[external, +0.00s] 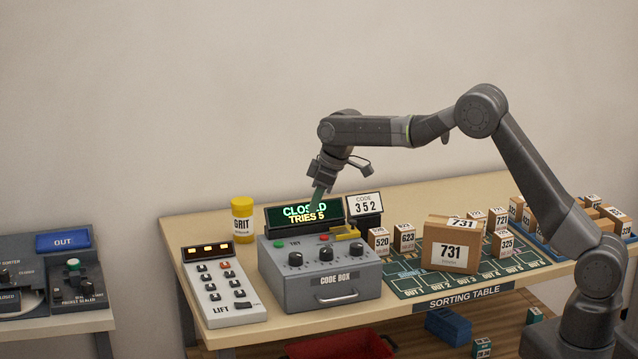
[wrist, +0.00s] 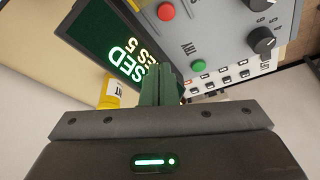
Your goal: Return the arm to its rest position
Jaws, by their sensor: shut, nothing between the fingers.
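My arm reaches left over the table, with its elbow raised. My gripper (external: 318,206) points down in front of the code box's display (external: 291,216), which reads CLOSED, TRIES 5. The green fingers are together and empty, and they hide part of the display text. In the wrist view, the shut fingers (wrist: 158,80) sit near the display and the green TRY button (wrist: 198,66). I cannot tell whether they touch anything. The grey code box (external: 320,292) has several black knobs on its top and a drawer handle in front.
A yellow GRIT jar (external: 242,222) and the LIFT panel (external: 222,287) stand left of the code box. A code card (external: 364,206) reads 352. Several numbered parcels, including a large 731 box (external: 451,252), stand right on the sorting table. The space above the table is open.

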